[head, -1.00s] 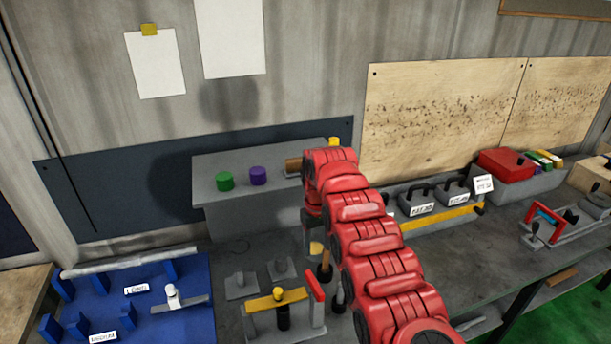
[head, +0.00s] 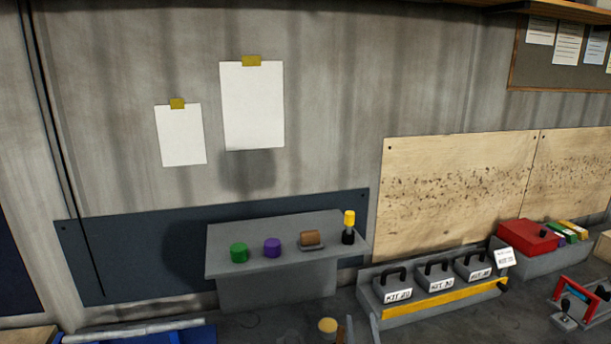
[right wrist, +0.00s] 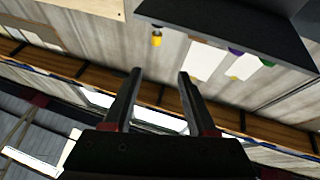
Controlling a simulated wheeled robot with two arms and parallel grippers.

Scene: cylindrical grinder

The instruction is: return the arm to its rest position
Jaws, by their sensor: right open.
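My right gripper (right wrist: 158,76) shows in the right wrist view with its two dark fingers spread and nothing between them. In the head view, two thin grey fingertips of it (head: 362,326) seem to show at the bottom edge, in front of the shelf; the rest of that arm is out of frame. My left gripper is in neither view. The grey wall shelf (head: 225,262) bears a green knob (head: 239,253), a purple knob (head: 272,247), a brown cylinder (head: 310,238) and an upright yellow-and-black piece (head: 348,228), all apart from the gripper.
Several kit boxes with black handles (head: 436,276) stand in a grey tray right of the shelf. A red box (head: 527,242) lies farther right. A yellow-topped tool (head: 328,325) stands near the fingertips. A blue tray (head: 190,337) shows at bottom left.

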